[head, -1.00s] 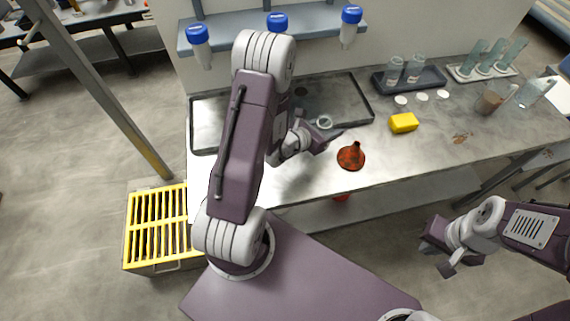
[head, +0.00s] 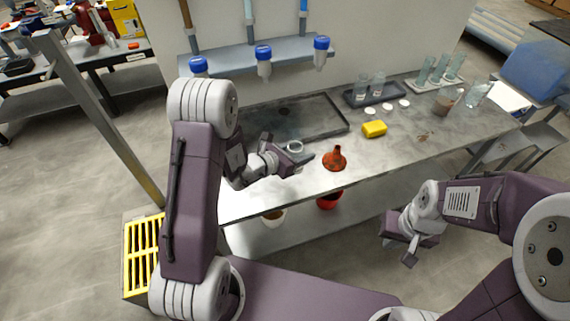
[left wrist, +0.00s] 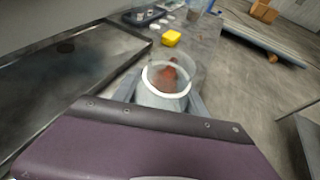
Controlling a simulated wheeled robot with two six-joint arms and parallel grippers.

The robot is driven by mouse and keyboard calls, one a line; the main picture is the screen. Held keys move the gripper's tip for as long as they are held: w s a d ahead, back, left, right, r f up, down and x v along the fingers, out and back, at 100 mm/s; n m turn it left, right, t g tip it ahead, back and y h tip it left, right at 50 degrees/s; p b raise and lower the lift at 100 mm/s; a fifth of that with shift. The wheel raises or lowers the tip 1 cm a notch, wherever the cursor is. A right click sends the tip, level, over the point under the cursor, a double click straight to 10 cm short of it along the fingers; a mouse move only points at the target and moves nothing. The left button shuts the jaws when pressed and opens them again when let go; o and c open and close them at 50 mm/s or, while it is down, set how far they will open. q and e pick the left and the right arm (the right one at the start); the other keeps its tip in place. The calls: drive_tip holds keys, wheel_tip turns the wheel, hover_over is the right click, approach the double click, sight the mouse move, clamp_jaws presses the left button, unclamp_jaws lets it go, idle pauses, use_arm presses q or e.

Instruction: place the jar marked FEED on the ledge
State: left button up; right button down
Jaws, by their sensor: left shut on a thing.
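My left gripper (head: 302,160) is shut on a clear jar with a pale rim (head: 295,147), above the front part of the metal bench. In the left wrist view the jar (left wrist: 166,92) sits between the fingers, its open mouth facing the camera. I cannot read any marking on it. A blue-grey ledge (head: 230,62) runs along the wall behind the bench, with several blue-capped tubes (head: 264,66) hanging at its front. My right gripper (head: 402,248) is empty and looks open, to the right in front of the bench.
An orange-red funnel (head: 335,160) stands right of the jar, with a yellow sponge (head: 374,129) beyond. A dark tray (head: 330,122) lies behind the jar. Tube racks (head: 368,97) and beakers (head: 445,103) stand further right.

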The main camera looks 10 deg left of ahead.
use_arm(q)
drive_tip(key=a+f, duration=0.1)
drive_tip(key=f, duration=0.1)
drive_tip(key=a+f, duration=0.2)
drive_tip(key=f, duration=0.1)
drive_tip(key=w+a+f, duration=0.1)
drive_tip(key=a+f, duration=0.1)
drive_tip(key=shift+a+f+p, duration=0.15)
drive_tip(key=shift+f+p, duration=0.05)
drive_tip(key=shift+p, duration=0.2)
drive_tip(key=shift+f, duration=0.1)
use_arm(e)
drive_tip(key=shift+w+r, duration=0.25)
drive_tip(key=shift+r, duration=0.15)
use_arm(q)
drive_tip(key=shift+s+f, duration=0.1)
drive_tip(key=o, duration=1.4)
use_arm(e)
drive_tip(key=shift+f, duration=0.15)
